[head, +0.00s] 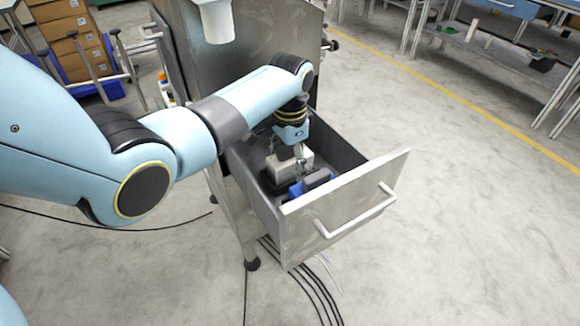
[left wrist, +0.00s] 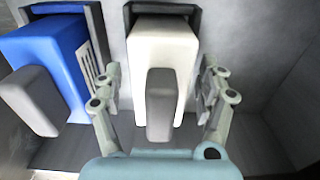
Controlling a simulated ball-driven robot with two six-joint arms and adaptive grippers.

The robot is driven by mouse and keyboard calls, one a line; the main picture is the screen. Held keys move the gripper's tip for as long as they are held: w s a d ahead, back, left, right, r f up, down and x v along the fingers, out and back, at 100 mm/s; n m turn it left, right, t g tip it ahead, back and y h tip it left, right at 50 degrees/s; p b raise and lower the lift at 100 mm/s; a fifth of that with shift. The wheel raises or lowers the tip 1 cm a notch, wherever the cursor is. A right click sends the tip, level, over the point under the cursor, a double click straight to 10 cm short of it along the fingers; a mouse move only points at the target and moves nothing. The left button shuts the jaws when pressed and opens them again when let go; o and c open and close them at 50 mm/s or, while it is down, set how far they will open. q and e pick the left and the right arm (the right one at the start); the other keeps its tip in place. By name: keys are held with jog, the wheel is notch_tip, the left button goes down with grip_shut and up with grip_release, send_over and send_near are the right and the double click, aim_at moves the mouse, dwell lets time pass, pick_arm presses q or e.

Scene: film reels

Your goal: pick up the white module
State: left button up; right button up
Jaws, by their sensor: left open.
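The white module (head: 283,162) sits in the open drawer. In the left wrist view the white module (left wrist: 160,48) stands in a dark holder and has a grey handle-like part facing me. My left gripper (head: 299,152) reaches down into the drawer. In the left wrist view the left gripper (left wrist: 161,80) is open, with one finger on each side of the white module. I cannot tell whether the fingers touch it. My right gripper is not in view.
A blue module (left wrist: 52,52) with a grey handle stands left of the white one, in its own holder. It also shows in the head view (head: 297,189). The metal drawer (head: 340,205) has walls close around my gripper. Black cables (head: 300,285) lie on the floor below.

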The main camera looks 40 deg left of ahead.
pick_arm(q)
jog(key=c, duration=1.4)
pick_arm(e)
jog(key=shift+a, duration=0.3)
pick_arm(q)
jog(key=shift+r, duration=0.1)
